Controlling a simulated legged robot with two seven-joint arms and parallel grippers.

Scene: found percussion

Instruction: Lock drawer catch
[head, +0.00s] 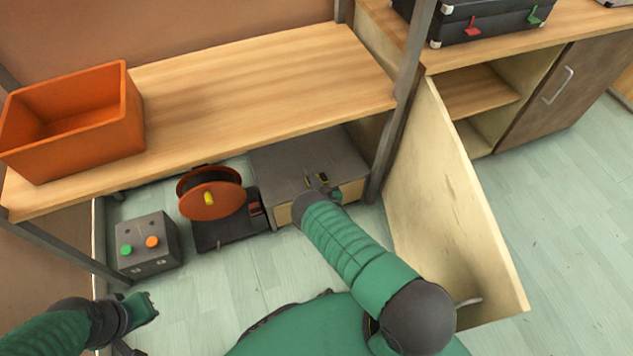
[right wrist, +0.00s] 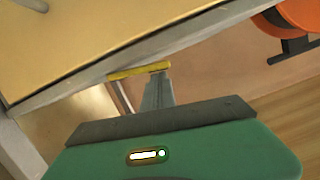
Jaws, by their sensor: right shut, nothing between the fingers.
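The grey drawer cabinet (head: 290,155) with a light wooden front (head: 352,190) stands on the floor under the workbench. My right gripper (head: 317,179) is at its upper front edge. It is shut and empty; the wrist and forearm hide part of the wooden front. In the right wrist view the yellow-tipped fingers (right wrist: 140,71) are close to a grey edge beside a pale yellow panel; I cannot tell whether they touch. I cannot make out the catch clearly in either view. My left gripper (head: 140,309) is low at the left, away from the cabinet; its fingers are unclear.
An orange reel (head: 212,198) and a grey box with green and orange buttons (head: 146,250) stand left of the cabinet. An orange bin (head: 75,130) sits on the workbench (head: 250,80). An open cupboard door (head: 440,205) juts out at the right. Floor shows between the arms.

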